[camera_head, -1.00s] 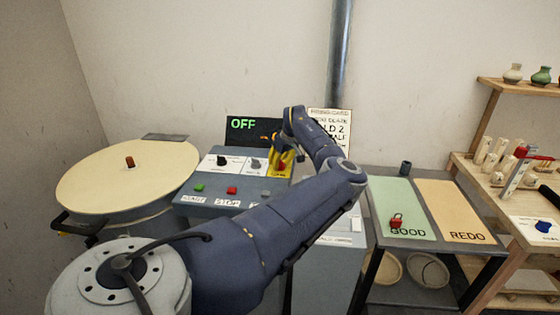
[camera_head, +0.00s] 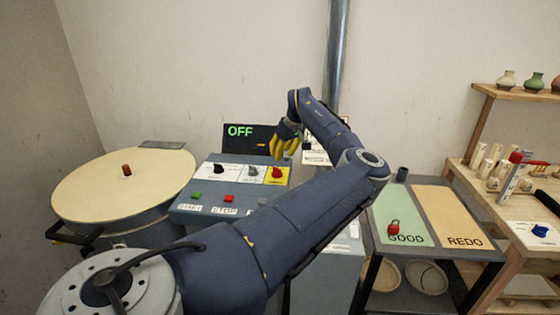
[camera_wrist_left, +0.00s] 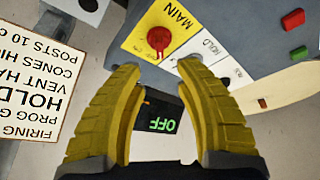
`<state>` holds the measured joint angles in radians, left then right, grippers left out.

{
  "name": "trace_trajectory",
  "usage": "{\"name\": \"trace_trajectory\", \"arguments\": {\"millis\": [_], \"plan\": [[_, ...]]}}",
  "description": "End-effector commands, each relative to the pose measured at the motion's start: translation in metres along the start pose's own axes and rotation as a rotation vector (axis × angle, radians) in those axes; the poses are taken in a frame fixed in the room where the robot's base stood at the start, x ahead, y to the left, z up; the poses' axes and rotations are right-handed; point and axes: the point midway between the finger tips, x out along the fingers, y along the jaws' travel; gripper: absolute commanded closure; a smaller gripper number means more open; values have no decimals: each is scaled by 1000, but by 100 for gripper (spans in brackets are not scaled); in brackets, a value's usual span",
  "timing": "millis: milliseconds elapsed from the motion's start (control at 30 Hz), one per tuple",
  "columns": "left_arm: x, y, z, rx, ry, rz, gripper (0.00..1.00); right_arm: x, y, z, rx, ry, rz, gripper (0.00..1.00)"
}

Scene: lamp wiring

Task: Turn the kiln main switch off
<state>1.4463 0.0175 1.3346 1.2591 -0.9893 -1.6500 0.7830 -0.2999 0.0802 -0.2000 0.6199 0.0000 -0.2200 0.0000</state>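The kiln main switch (camera_head: 277,172) is a red knob on a yellow plate at the right of the sloped control panel (camera_head: 228,209). In the left wrist view the same red knob (camera_wrist_left: 158,40) sits below the word MAIN, beyond my fingertips. A dark display (camera_head: 243,133) behind the panel reads OFF in green. My left gripper (camera_head: 289,147) is above the switch and apart from it. Its yellow fingers (camera_wrist_left: 161,66) are spread with nothing between them. My right gripper is in neither view.
Two more knobs (camera_head: 219,169) sit left of the switch, with green (camera_head: 197,195) and red (camera_head: 228,198) buttons below. A firing card (camera_wrist_left: 30,90) is close by. The round kiln lid (camera_head: 122,183) is at left, and a GOOD/REDO table (camera_head: 447,208) at right.

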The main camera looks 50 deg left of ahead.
Motion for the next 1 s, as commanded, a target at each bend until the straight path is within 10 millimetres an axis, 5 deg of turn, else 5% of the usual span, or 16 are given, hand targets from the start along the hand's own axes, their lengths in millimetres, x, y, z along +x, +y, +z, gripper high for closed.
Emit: {"name": "trace_trajectory", "arguments": {"millis": [267, 767, 1000], "plan": [[-20, -1, 0, -1, 0, -1, 66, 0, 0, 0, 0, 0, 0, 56], [-22, 0, 0, -2, 2, 0, 66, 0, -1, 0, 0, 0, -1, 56], [-27, 30, -18, -128, 156, 68, 66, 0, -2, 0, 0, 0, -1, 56]]}}
